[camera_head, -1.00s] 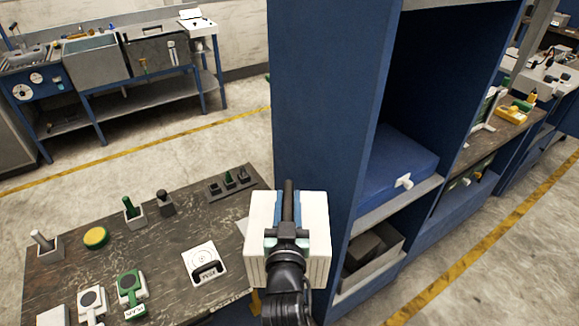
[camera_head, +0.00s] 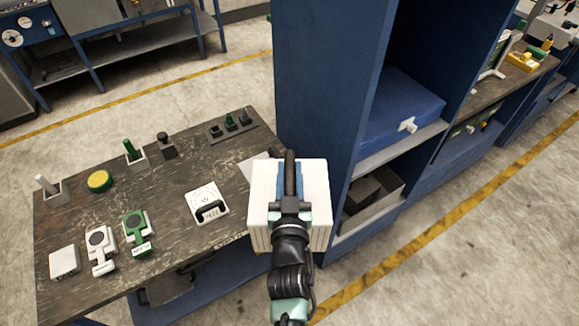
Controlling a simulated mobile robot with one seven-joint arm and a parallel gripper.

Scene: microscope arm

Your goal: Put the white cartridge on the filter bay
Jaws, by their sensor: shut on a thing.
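The white cartridge (camera_head: 318,192) is a boxy white block with a blue strip along its top and ribbed lower sides. My gripper (camera_head: 290,200) is shut on it from above, around the middle; its fingertips are partly hidden by the wrist. The cartridge is held in front of the blue cabinet's side panel, beside the right edge of the dark workbench. I cannot tell for sure which thing is the filter bay; no part is clearly marked so.
The workbench (camera_head: 110,225) carries a white dial plate (camera_head: 207,203), a yellow button (camera_head: 100,181), a green switch (camera_head: 137,233) and several levers. The blue cabinet (camera_head: 320,90) stands behind the cartridge; its shelves hold a blue box (camera_head: 400,108) and a grey bin (camera_head: 370,195). Floor at lower right is clear.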

